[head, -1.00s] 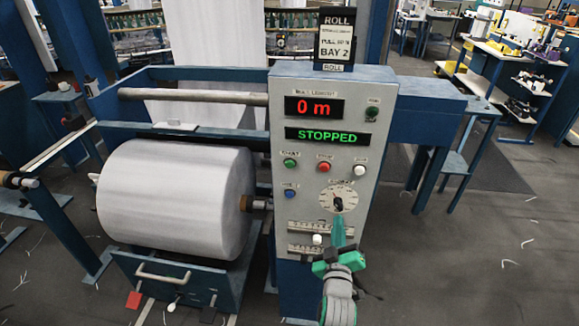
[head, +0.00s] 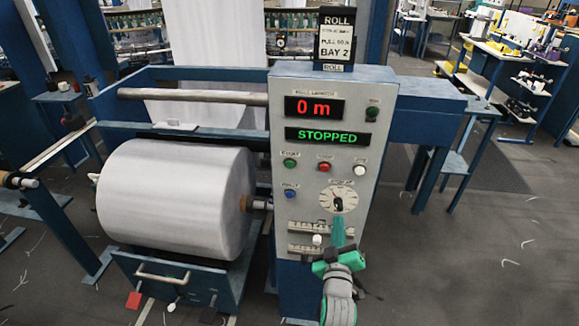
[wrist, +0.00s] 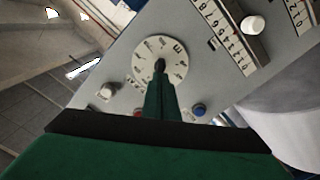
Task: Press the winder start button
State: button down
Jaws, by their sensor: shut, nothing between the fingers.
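The winder's grey control panel (head: 290,225) stands upright at the middle of the head view. Its green start button (head: 290,163) is at the left of a row with a red button (head: 324,167) and a white one (head: 359,170). The displays read "0 m" and "STOPPED" (head: 328,137). My gripper (head: 339,222) is shut and empty, in front of the panel just below the round dial (head: 338,199), below and right of the green button. In the wrist view my fingers (wrist: 160,85) overlap the dial; the green button cannot be made out there.
A blue button (head: 290,193) sits below the green one. Another green button (head: 372,113) is at the upper right. Slider scales (head: 305,227) with white knobs are low on the panel. A large white roll (head: 175,195) is left of the panel. Open floor lies right.

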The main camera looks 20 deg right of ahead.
jog(key=s+a+f+y, duration=0.2)
jog(key=s+a+f, duration=0.5)
jog(key=a, duration=0.4)
jog(key=s+a+f+y, duration=0.2)
jog(key=s+a+f, duration=0.5)
jog(key=a, duration=0.4)
jog(key=s+a+r+y, duration=0.1)
jog(key=s+a+y, duration=0.1)
jog(key=s+a, duration=0.4)
jog(key=s+a+r+m+y, duration=0.1)
jog(key=s+a, duration=0.6)
jog(key=s, duration=0.8)
jog(key=shift+s+a+r+y, duration=0.25)
jog(key=shift+r+y, duration=0.45)
jog(key=shift+y, duration=0.4)
